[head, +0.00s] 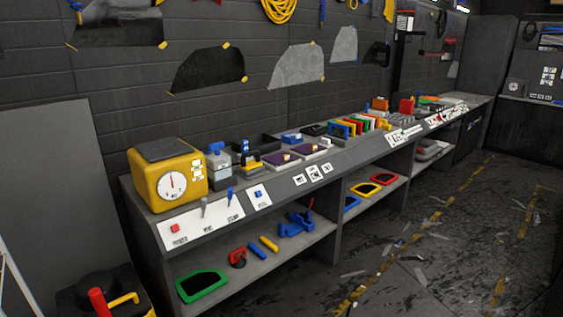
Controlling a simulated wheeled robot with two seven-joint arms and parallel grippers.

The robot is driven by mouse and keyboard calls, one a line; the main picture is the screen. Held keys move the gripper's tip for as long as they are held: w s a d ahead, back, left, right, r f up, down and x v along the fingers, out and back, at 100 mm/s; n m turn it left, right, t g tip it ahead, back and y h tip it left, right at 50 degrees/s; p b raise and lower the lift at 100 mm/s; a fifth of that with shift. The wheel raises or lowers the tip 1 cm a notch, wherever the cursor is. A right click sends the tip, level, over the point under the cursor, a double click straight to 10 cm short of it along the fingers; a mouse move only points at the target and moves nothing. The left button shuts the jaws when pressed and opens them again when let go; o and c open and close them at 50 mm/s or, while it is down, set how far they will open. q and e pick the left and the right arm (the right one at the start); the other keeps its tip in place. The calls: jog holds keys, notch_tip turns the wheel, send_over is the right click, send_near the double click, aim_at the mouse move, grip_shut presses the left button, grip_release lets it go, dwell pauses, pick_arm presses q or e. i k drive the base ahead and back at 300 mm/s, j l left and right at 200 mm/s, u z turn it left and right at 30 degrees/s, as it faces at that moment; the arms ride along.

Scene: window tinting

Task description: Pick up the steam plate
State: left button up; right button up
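I cannot tell for certain which thing is the steam plate. A yellow box (181,188) with a round white dial stands at the near left end of the long grey workbench (290,187). A dark flat plate (166,149) lies on top of this box. A sloped white panel (199,222) in front of the box carries a red button and two levers, with labels too small to read surely. Neither of my grippers is in view.
Bottles, trays and coloured tools crowd the bench top. The lower shelf (268,268) holds a green-rimmed piece (202,286) and a blue tool (296,224). A black object (97,282) with red and yellow parts stands at lower left. The littered floor (430,255) at right has open room.

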aim_at(252, 167)
jog(key=i+l, duration=0.15)
jog(key=i, duration=0.4)
jog(key=i+l+z, duration=0.1)
jog(key=i, duration=0.45)
jog(key=i+u, duration=0.35)
jog(key=i+l+u, duration=0.15)
jog(key=i+u, duration=0.2)
jog(key=i, duration=0.15)
jog(key=i+l+u, duration=0.25)
jog(key=i+u, duration=0.15)
jog(key=i+l+u, duration=0.35)
jog(key=i, duration=0.05)
